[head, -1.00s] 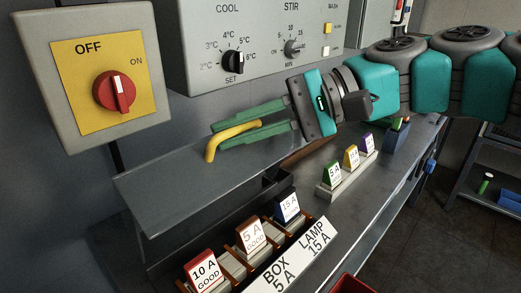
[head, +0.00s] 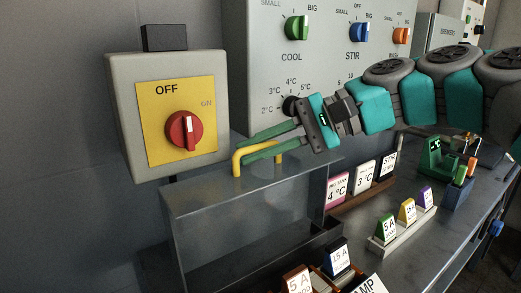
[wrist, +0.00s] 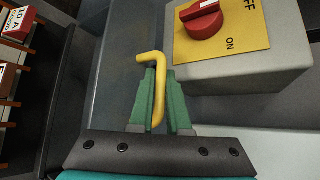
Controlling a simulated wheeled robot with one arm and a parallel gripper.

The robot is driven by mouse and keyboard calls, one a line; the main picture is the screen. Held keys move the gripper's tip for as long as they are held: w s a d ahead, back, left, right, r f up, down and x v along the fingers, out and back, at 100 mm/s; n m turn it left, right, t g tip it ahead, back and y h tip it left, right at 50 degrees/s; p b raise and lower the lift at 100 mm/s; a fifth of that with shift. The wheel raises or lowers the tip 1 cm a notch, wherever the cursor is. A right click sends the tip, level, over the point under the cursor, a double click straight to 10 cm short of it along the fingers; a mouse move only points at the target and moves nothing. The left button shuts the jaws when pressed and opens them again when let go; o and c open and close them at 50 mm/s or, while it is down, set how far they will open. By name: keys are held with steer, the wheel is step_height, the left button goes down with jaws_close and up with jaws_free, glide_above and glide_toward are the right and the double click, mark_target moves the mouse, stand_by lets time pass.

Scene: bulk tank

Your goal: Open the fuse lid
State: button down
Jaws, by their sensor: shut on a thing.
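The fuse lid (head: 215,215) is a grey, sheet-like cover over the fuse box, with a bent yellow handle (head: 238,162) at its upper edge. It looks raised, with fuses showing below its front side; its exact angle is hard to tell. My gripper (head: 244,150) is shut on the yellow handle, its green fingers reaching in from the right. In the wrist view the handle (wrist: 151,59) passes between the fingers and sticks out above their tips. The lid's grey sheet (wrist: 120,50) lies behind them. Part of the lid's far side is hidden by my fingers.
A grey switch box with a red knob (head: 184,131), pointing to OFF, stands close left of the handle. The cool and stir panel (head: 330,60) is behind my arm. Label cards (head: 364,177), a fuse rack (head: 395,236) and fuses (head: 337,257) stand on the bench.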

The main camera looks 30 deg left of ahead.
stand_by(0.3)
steer(key=c, duration=0.9)
jaws_free()
steer(key=shift+f, duration=0.1)
steer(key=shift+v, duration=4)
